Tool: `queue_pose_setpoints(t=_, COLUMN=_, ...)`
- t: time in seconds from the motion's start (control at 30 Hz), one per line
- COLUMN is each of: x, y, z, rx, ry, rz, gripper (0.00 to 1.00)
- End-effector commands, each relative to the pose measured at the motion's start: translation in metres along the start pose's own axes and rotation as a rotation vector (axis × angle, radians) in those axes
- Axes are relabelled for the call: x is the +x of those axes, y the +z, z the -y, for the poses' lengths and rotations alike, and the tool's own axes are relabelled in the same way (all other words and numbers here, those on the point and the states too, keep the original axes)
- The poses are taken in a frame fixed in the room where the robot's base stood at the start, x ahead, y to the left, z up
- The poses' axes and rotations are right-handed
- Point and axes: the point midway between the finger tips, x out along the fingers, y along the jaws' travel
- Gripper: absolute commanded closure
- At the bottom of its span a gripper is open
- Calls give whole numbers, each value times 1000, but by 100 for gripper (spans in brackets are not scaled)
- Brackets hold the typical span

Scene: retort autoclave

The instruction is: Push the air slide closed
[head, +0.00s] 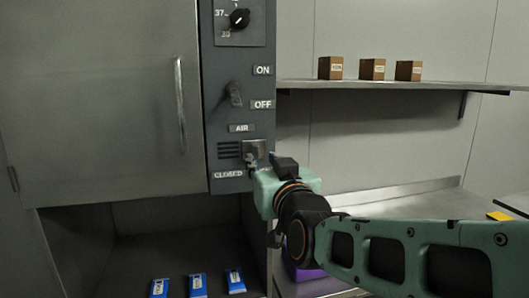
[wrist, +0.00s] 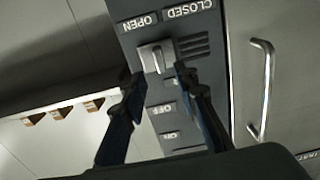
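The air slide is a small metal plate with a raised tab (head: 254,148) on the dark control panel, below the AIR label. In the wrist view, which is turned over, the slide (wrist: 155,56) sits at the OPEN end, with the vent slots bare beside it under CLOSED. My gripper (head: 253,161) is at the panel, close to the slide and partly over it. In the wrist view my gripper (wrist: 154,78) has its two fingers apart, one tip toward each side of the slide. Nothing is held. I cannot tell whether a fingertip touches the tab.
The panel also has a dial (head: 239,19) and an ON/OFF switch (head: 235,94). The closed autoclave door with its handle (head: 180,105) is to the left. Several blue packets (head: 197,286) lie below. Small brown boxes (head: 372,69) stand on a shelf (head: 400,85) at right.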

Motion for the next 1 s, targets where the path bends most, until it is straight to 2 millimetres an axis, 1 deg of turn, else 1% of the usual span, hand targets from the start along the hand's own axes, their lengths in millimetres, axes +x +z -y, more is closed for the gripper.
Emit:
queue_pose_setpoints(t=0.03, x=8, y=0, z=1, rx=-2, ry=-2, rz=2, gripper=72)
queue_pose_setpoints(t=0.2, x=31, y=0, z=1, rx=-3, ry=-2, rz=3, gripper=72)
queue_pose_setpoints(t=0.4, x=50, y=0, z=0, rx=-2, ry=0, rz=1, gripper=72)
queue_pose_setpoints(t=0.6, x=58, y=0, z=0, rx=-1, ry=-1, rz=0, gripper=72)
queue_pose_setpoints(t=0.87, x=58, y=0, z=0, rx=-1, ry=-1, rz=-1, gripper=72)
queue_pose_setpoints(t=1.0, x=58, y=0, z=0, rx=-1, ry=-1, rz=-1, gripper=88)
